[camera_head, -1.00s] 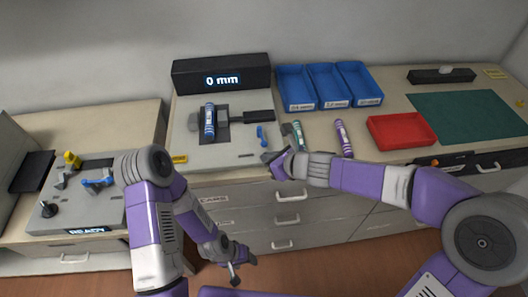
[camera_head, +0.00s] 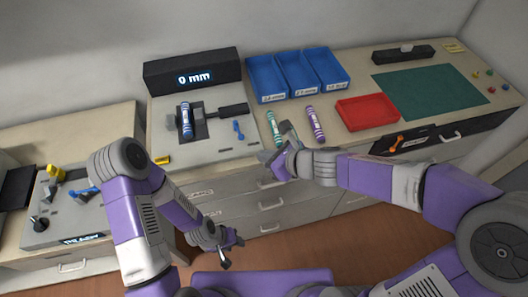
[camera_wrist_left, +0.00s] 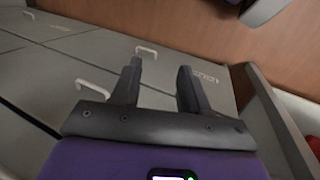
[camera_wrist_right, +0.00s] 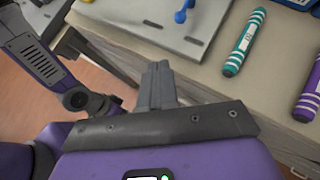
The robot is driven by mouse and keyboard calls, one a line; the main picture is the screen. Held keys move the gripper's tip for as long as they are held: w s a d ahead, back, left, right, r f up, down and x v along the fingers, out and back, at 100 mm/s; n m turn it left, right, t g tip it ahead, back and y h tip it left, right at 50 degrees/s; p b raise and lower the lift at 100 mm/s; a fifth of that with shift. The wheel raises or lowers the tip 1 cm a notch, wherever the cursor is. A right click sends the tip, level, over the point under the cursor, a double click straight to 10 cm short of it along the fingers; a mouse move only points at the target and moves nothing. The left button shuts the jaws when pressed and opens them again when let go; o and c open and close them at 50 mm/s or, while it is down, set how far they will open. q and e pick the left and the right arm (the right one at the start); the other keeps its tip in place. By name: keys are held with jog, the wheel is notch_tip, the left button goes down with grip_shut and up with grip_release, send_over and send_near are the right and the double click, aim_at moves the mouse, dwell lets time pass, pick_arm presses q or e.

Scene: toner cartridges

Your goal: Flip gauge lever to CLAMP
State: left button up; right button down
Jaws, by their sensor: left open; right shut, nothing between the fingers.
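The gauge (camera_head: 218,150) is a light grey plate with a black display (camera_head: 193,76) reading "0 mm" at its back. A blue-and-white banded cartridge (camera_head: 186,122) lies in its dark cradle. The small blue gauge lever (camera_head: 238,130) is on the right of the plate, and its lower part shows at the top of the right wrist view (camera_wrist_right: 181,15). My right gripper (camera_head: 266,155) is shut and empty, just off the plate's front right corner and apart from the lever. My left gripper (camera_head: 228,255) is open and empty, low in front of the drawers.
A teal cartridge (camera_head: 274,127) and a purple cartridge (camera_head: 315,124) lie right of the gauge, close to my right gripper. Blue bins (camera_head: 267,78) and a red tray (camera_head: 366,112) are beyond. A station with a "READY" display (camera_head: 82,239) stands at left.

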pick_arm(q)
jog(key=c, duration=0.7)
grip_shut()
pick_arm(e)
jog(key=s+d+f+n+g+h, duration=0.25)
jog(key=f+n, duration=0.25)
jog(key=f, duration=0.5)
jog(key=s+d+f+n+g+h, duration=0.15)
jog(key=d+f+n, duration=0.3)
jog(key=f, duration=0.55)
jog(key=s+f+n+g, duration=0.2)
jog(key=s+f+n, duration=0.7)
jog(key=f+n, duration=0.5)
jog(key=shift+s+d, duration=0.35)
jog(key=shift+s, duration=0.05)
